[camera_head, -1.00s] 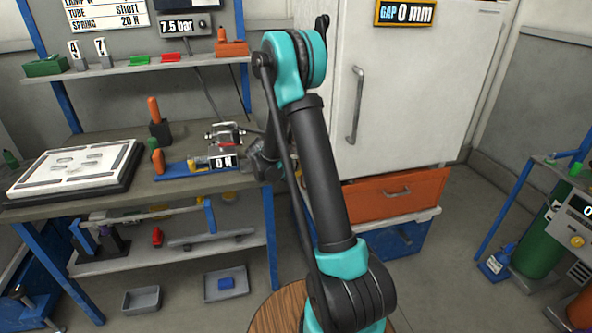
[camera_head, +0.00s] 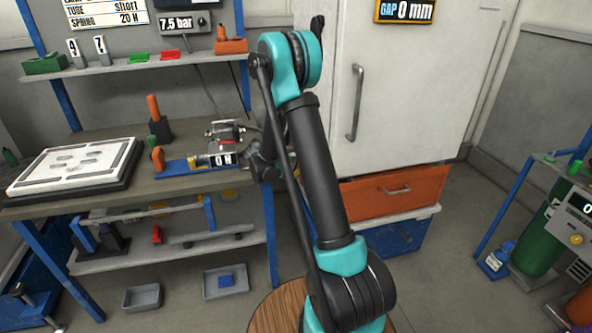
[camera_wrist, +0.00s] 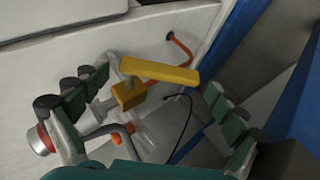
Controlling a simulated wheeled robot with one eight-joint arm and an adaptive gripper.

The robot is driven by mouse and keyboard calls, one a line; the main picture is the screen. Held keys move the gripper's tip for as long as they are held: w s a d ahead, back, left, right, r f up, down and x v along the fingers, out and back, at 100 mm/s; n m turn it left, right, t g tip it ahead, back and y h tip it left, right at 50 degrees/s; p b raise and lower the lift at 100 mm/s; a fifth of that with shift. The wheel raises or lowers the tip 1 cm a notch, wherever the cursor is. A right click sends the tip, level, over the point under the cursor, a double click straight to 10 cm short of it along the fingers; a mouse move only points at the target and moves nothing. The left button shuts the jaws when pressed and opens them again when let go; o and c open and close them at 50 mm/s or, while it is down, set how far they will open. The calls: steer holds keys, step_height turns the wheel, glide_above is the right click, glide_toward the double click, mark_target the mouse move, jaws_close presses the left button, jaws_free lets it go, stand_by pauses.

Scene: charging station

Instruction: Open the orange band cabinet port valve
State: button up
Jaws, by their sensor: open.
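In the wrist view a valve with a yellow bar handle (camera_wrist: 160,71) and an orange-yellow body (camera_wrist: 128,96) sits beside a white cabinet wall (camera_wrist: 100,45). An orange tube (camera_wrist: 182,47) runs from behind the handle to a dark port in that wall. My gripper (camera_wrist: 158,88) is open, with green-padded fingers to the left and right of the valve. The handle lies between them, and I see no grip on it. Contact of the left finger with nearby fittings cannot be told. In the head view the valve and my fingertips are hidden.
A grey bent tube (camera_wrist: 125,140) and a silver fitting with a red ring (camera_wrist: 40,141) are close to the left finger. Blue posts stand at the right. In the head view the white cabinet (camera_head: 420,100) stands right of the workbench (camera_head: 80,205).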

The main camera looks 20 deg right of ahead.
steer(key=shift+r, duration=0.1)
steer(key=s+r+m+y, duration=0.1)
steer(key=s+r+y, duration=0.25)
steer(key=r, duration=0.65)
steer(key=s+r+m+y, duration=0.1)
steer(key=s+r+y, duration=0.3)
steer(key=r, duration=0.5)
steer(key=s+a+f, duration=0.2)
steer(key=s+f, duration=0.1)
steer(key=s, duration=0.4)
steer(key=s+a+f, duration=0.2)
steer(key=s+f, duration=0.2)
steer(key=s, duration=0.4)
steer(key=s+a+f+y, duration=0.1)
steer(key=s+a+f, duration=0.1)
steer(key=s, duration=0.6)
steer(key=shift+f+g, duration=0.4)
steer(key=shift+f, duration=0.5)
steer(key=shift+c, duration=0.2)
